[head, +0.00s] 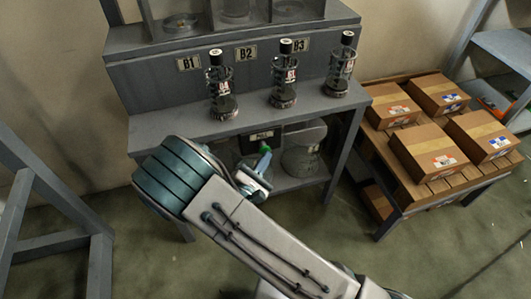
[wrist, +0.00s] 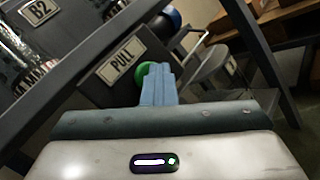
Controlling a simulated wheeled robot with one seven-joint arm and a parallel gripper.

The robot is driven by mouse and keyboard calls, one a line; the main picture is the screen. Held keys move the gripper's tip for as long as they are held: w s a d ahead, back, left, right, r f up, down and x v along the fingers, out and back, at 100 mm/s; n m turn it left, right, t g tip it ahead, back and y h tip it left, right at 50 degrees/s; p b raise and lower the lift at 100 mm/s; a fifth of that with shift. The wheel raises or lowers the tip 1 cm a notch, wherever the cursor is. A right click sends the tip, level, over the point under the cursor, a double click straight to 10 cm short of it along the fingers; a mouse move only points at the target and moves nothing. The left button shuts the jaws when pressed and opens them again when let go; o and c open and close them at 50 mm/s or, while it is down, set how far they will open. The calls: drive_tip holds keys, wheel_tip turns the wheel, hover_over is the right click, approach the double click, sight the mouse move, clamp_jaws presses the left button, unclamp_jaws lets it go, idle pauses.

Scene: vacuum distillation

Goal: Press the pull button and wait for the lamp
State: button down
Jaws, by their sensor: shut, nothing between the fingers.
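The pull button is a green round button under a PULL plate (wrist: 122,58) on a dark box below the bench top. In the wrist view the green button (wrist: 142,74) shows just left of my gripper (wrist: 159,72), whose shut blue-grey fingers cover part of it. A dark blue ball-shaped thing (wrist: 167,20), possibly the lamp, shows above the plate.
Several caged bottles (head: 284,80) stand on the bench top (head: 170,120) before plates B1, B2 and B3. Cardboard boxes (head: 428,148) lie on a table at the right. The bench edge passes above my gripper.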

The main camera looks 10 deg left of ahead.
drive_tip(key=s+d, duration=0.3)
drive_tip(key=s, duration=0.2)
idle(0.4)
drive_tip(key=shift+d, duration=0.1)
idle(0.5)
drive_tip(key=d+r+m+g+h+p, duration=0.7)
drive_tip(key=d+r+m+g+h, duration=0.3)
drive_tip(key=d+r, duration=0.55)
drive_tip(key=s+d+r+m+g+y+p, duration=0.5)
drive_tip(key=s+d+r+m+g+p, duration=0.15)
drive_tip(key=d+r+m+g, duration=0.2)
drive_tip(key=s+r+m+t+y+p, duration=0.1)
drive_tip(key=s+r+m+y+p, duration=0.1)
drive_tip(key=r, duration=0.6)
drive_tip(key=s+d+r+m+t+y+p, duration=0.1)
drive_tip(key=r+m+y+p, duration=0.4)
drive_tip(key=r+y+p, duration=0.1)
wheel_tip(320, 180, up, 3)
drive_tip(key=shift+s+d+f+y+p, duration=0.1)
drive_tip(key=shift+s+d+y+p, duration=0.2)
drive_tip(key=shift+y, duration=0.6)
